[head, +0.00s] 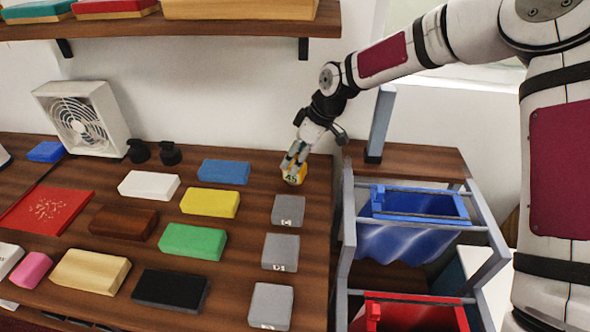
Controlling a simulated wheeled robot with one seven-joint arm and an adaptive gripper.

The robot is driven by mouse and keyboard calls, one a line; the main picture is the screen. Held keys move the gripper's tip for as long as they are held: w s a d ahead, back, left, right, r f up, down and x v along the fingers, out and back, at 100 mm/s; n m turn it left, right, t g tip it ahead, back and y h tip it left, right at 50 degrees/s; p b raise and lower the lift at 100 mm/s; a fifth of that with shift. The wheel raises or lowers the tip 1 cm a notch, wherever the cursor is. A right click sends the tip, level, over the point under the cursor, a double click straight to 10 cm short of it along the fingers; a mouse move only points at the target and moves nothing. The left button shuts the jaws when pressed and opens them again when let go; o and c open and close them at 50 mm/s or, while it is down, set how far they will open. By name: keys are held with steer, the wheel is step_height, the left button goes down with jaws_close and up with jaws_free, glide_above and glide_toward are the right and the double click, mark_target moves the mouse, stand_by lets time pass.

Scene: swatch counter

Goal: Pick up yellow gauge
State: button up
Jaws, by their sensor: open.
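The yellow gauge (294,176) is a small yellow piece with a dark marking on its front face. It stands near the back right of the wooden counter, behind the grey blocks. My gripper (293,164) reaches down to it from above and behind. Its fingers are open and overlap the gauge's upper part in the head view. I cannot tell whether they touch it. The fingers hide part of the gauge's top.
A blue block (224,172), a yellow block (210,203) and a grey block (288,210) lie nearby. More coloured blocks fill the counter (318,215). A rack (346,240) with blue (410,240) and red (415,318) bins stands right. A shelf (200,28) hangs above.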

mark_target(290, 166)
steer(key=x, duration=0.5)
steer(key=shift+f, duration=0.25)
steer(key=c, duration=1.5)
steer(key=shift+o, duration=0.2)
steer(key=shift+r, duration=0.1)
steer(key=shift+s+r, duration=0.2)
steer(key=shift+r, duration=0.15)
step_height(290, 166, up, 6)
steer(key=shift+b, duration=0.3)
steer(key=s, duration=1.9)
steer(key=shift+s+a+p, duration=0.35)
steer(key=shift+a+p, duration=0.05)
steer(key=shift+r, duration=0.1)
